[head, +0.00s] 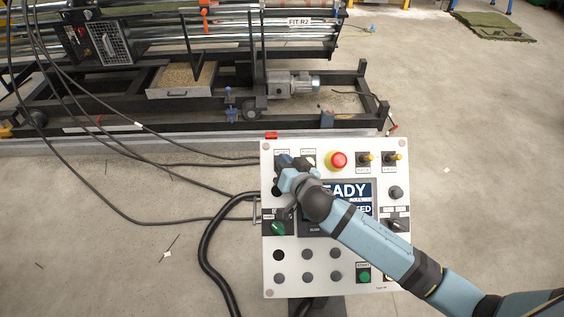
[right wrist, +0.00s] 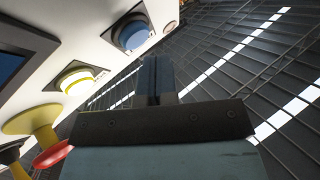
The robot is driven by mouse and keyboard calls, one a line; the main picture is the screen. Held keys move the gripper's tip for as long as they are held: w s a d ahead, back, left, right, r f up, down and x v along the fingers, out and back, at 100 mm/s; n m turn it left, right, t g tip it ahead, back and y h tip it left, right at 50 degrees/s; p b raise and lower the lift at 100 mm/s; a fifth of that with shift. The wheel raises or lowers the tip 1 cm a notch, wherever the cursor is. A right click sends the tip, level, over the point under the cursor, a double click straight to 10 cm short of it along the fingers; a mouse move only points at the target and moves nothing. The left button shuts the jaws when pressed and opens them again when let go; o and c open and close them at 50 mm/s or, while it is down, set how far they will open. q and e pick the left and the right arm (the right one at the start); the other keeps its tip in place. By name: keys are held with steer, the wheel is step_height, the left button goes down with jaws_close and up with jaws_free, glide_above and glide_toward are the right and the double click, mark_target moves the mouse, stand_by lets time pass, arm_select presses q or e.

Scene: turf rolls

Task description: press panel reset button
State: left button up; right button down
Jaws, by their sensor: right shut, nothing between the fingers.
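The white control panel (head: 330,272) stands in the middle of the head view, with buttons, switches and a screen. My right gripper (head: 285,164) is at its upper left corner, over the top row of buttons, and hides part of that area. My left gripper is not in view.
A red mushroom button (head: 339,160) sits right of my gripper on the panel's top row. The screen (head: 358,190) is partly covered by my arm. Black cables (head: 150,160) run to the panel from the left. A machine frame (head: 120,125) stands behind.

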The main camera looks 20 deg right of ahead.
arm_select(q)
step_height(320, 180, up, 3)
steer(key=p, duration=0.3)
arm_select(e)
steer(key=s+r, duration=0.1)
steer(key=r, duration=0.1)
steer(key=s+a+r, duration=0.1)
steer(key=s, duration=0.1)
steer(key=shift+r, duration=0.4)
stand_by(0.3)
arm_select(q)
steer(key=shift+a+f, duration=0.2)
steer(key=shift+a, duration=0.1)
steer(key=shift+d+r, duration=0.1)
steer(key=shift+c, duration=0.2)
arm_select(e)
steer(key=s+d+f+n+g, duration=0.1)
steer(key=s+f+n+g, duration=0.1)
steer(key=s+f, duration=0.7)
steer(key=s+d+f+n+g, duration=0.2)
steer(key=s+f, duration=0.7)
steer(key=s, duration=0.5)
steer(key=shift+s+f+n+g+y, duration=0.15)
steer(key=shift+s+n+g+y, duration=0.25)
steer(key=shift+n, duration=0.5)
